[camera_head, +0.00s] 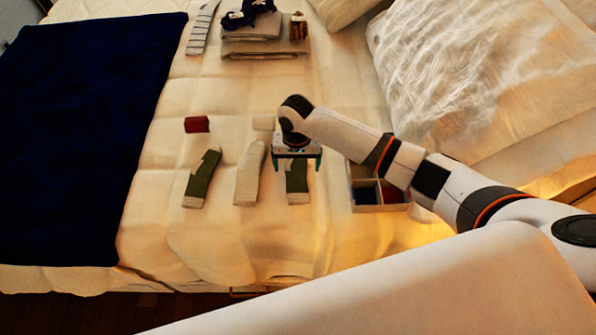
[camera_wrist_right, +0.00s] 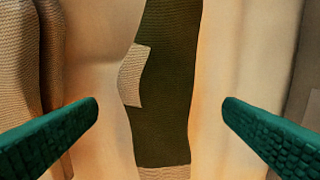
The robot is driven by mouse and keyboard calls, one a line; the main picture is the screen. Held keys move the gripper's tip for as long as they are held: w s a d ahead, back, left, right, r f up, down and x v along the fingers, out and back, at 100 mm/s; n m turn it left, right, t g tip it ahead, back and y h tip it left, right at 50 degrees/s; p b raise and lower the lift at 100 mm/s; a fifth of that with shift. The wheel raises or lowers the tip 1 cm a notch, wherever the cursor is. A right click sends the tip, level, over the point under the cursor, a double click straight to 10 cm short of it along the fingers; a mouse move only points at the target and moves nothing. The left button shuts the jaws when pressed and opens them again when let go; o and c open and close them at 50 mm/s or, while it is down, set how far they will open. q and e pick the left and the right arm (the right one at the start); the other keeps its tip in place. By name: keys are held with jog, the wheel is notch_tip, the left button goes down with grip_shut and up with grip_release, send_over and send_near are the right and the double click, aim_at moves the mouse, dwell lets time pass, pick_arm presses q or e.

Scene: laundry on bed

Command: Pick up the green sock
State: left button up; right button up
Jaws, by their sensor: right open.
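Two green socks with pale heels and cuffs lie flat on the bed. One green sock (camera_head: 202,178) is at the left of a short row. The other green sock (camera_head: 297,182) is at the right of the row, partly hidden under my right gripper (camera_head: 297,160). In the right wrist view this green sock (camera_wrist_right: 165,85) runs lengthwise between the two teal fingers of my right gripper (camera_wrist_right: 160,110). The fingers are apart, with nothing between them touching, and the gripper is above the sock. My left gripper does not show.
A pale sock (camera_head: 248,175) lies between the green ones. A divided box (camera_head: 368,207) stands right of my right gripper. A dark red item (camera_head: 197,124) lies behind the row. Folded laundry (camera_head: 264,47) is at the back, and a navy blanket (camera_head: 75,130) covers the left.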

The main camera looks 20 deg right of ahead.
aim_at(298, 171)
notch_tip(298, 171, down, 2)
jog(key=shift+f, duration=0.1)
